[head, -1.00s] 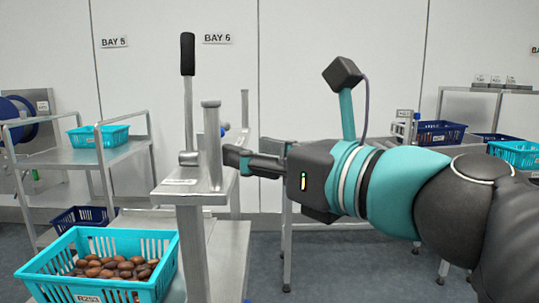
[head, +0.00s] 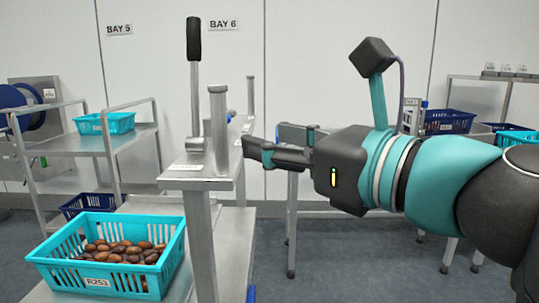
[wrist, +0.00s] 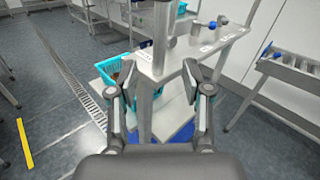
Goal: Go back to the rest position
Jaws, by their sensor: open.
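My gripper (head: 255,150) points left in the head view, just right of a metal stand (head: 226,183) with an upright post and a black-handled lever (head: 193,40). In the wrist view my gripper (wrist: 163,80) has its two fingers spread apart with nothing held between them. The stand's top plate (wrist: 170,62) shows beyond and between the fingers. In the head view a small gap shows between the fingertips and the post. No rest position is marked in the frames.
A teal crate R253 (head: 36,258) of brown dates stands at lower left. A shelf cart (head: 75,146) with another teal basket (head: 118,122) is behind it. Blue crates (head: 449,121) sit on a rack at right. A yellow floor strip (wrist: 25,145) lies on open floor.

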